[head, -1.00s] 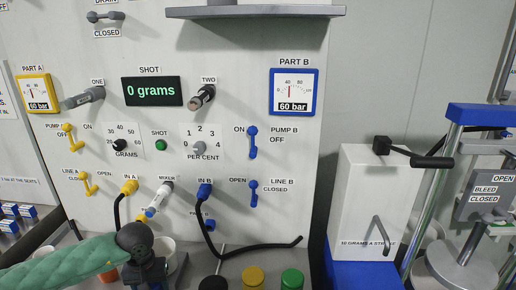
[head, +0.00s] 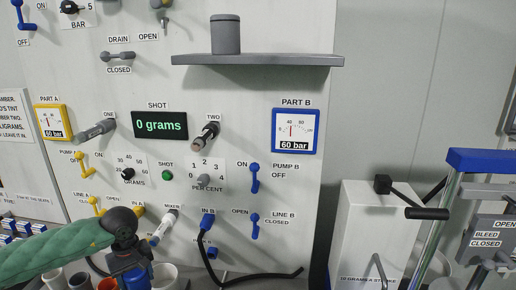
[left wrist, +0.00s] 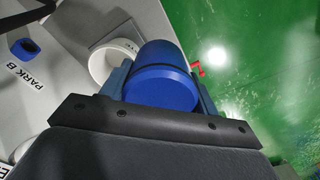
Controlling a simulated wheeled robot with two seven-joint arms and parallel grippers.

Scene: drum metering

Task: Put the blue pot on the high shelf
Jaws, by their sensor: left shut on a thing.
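The blue pot (left wrist: 168,85) fills the middle of the left wrist view, between the two fingers of my left gripper (left wrist: 165,92). In the head view my left gripper (head: 132,268) is low at the left, with part of the blue pot (head: 140,277) showing at its jaws. It is shut on the pot. The high shelf (head: 290,61) is a grey ledge on the panel, above and right of my gripper. A grey lidded pot (head: 225,36) stands on it, left of its middle. My right gripper is out of view.
The shelf is bare right of the grey pot. Between gripper and shelf, the knob two (head: 205,137) and the IN B hose (head: 203,245) stick out of the panel. A white container (head: 165,275) stands beside my gripper. A white box (head: 365,220) stands at right.

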